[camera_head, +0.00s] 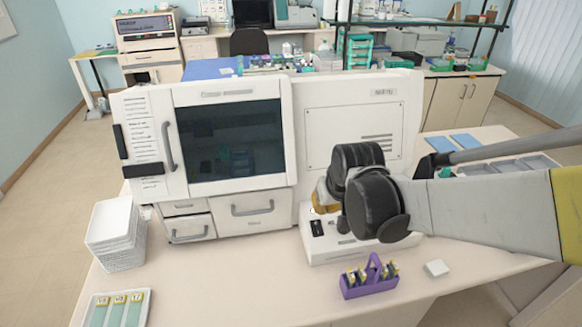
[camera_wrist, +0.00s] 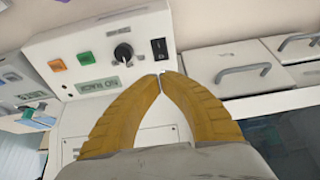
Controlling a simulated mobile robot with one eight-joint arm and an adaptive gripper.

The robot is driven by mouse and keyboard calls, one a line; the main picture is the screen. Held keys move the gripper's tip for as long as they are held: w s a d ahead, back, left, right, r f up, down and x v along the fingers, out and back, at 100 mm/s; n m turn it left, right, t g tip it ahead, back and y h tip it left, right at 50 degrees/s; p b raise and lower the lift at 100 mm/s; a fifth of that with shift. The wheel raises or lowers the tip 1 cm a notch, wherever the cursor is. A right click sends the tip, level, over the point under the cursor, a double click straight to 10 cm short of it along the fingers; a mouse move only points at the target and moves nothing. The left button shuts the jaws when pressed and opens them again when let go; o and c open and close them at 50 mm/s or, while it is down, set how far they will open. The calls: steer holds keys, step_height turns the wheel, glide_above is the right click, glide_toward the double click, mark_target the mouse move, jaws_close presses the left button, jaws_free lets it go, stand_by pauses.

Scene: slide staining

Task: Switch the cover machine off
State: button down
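The cover machine (camera_head: 360,92) is the large white unit with a dark front window, standing on the bench. Its low control box (camera_head: 345,246) juts out at the lower right; my arm hides part of it in the head view. A black rocker switch (camera_wrist: 159,48) sits on the panel beside a black knob (camera_wrist: 123,53) with a white mark. The switch also shows in the head view (camera_head: 317,228); its position is too small to read. My gripper (camera_wrist: 160,75) has its yellow fingers together at the tips, empty, near the switch. I cannot tell whether they touch the panel.
The panel also has a green button (camera_wrist: 56,64) and an orange button (camera_wrist: 84,48). A purple rack (camera_head: 369,284) and a small white block (camera_head: 436,268) stand in front of the box. White stacked trays (camera_head: 116,235) and a slide tray (camera_head: 117,306) are at left.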

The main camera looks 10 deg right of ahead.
mark_target(317, 221)
steer(key=b+x, duration=0.3)
steer(key=x, duration=0.8)
steer(key=shift+f, duration=0.2)
steer(key=shift+w+f+b, duration=0.25)
steer(key=shift+f+b, duration=0.2)
steer(key=shift+b, duration=0.05)
steer(key=shift+s+r, duration=0.1)
steer(key=shift+s+r, duration=0.2)
steer(key=shift+s, duration=0.45)
